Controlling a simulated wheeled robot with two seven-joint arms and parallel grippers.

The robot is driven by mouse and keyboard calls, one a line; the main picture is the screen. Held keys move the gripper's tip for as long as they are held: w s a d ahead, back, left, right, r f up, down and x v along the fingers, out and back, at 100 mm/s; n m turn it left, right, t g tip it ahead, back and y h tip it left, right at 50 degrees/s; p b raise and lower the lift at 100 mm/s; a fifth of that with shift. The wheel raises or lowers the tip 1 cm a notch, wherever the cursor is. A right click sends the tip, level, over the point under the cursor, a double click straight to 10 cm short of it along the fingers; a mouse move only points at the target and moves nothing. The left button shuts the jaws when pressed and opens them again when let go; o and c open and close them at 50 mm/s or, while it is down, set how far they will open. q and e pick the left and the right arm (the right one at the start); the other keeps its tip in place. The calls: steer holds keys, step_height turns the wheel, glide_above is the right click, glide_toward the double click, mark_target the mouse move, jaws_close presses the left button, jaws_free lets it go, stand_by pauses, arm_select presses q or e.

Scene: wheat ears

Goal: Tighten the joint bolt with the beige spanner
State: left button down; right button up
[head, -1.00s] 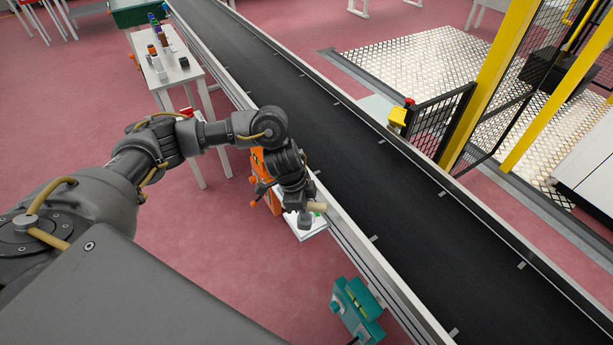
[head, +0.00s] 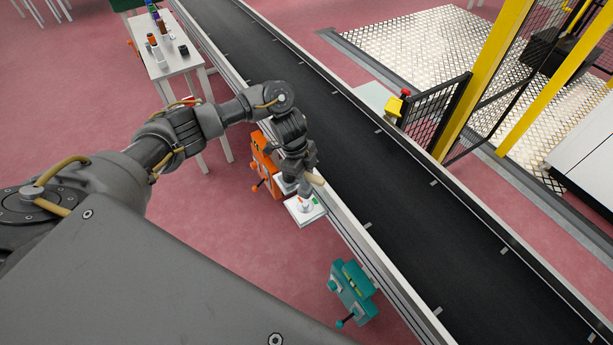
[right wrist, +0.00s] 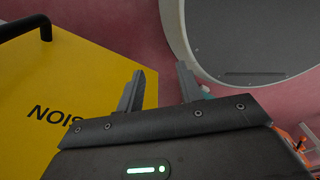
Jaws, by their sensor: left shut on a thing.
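My left gripper (head: 307,183) points down beside the conveyor in the head view, shut on the beige spanner. A short beige end of the spanner (head: 317,180) sticks out to the right of the fingers; the rest is hidden. Just below is a small white plate (head: 293,213) with an upright grey and white piece (head: 305,204) and a green spot. The joint bolt cannot be made out clearly, nor whether the spanner touches anything. My right gripper (right wrist: 160,85) is open and empty in the right wrist view.
An orange device (head: 264,160) and a teal device (head: 352,290) stand along the near side of the black conveyor (head: 400,200). A white table (head: 178,65) with bottles is behind. A yellow panel (right wrist: 60,100) is close to my right gripper.

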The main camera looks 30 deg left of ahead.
arm_select(q)
steer(key=shift+r, duration=0.1)
step_height(320, 180, down, 5)
steer(key=b, duration=0.3)
steer(key=shift+f+b, duration=0.45)
steer(key=shift+f, duration=0.05)
steer(key=shift+p, duration=0.3)
stand_by(0.5)
stand_by(0.4)
steer(key=shift+f, duration=0.25)
steer(key=shift+f, duration=0.15)
steer(key=shift+f+b, duration=0.65)
steer(key=shift+f, duration=0.1)
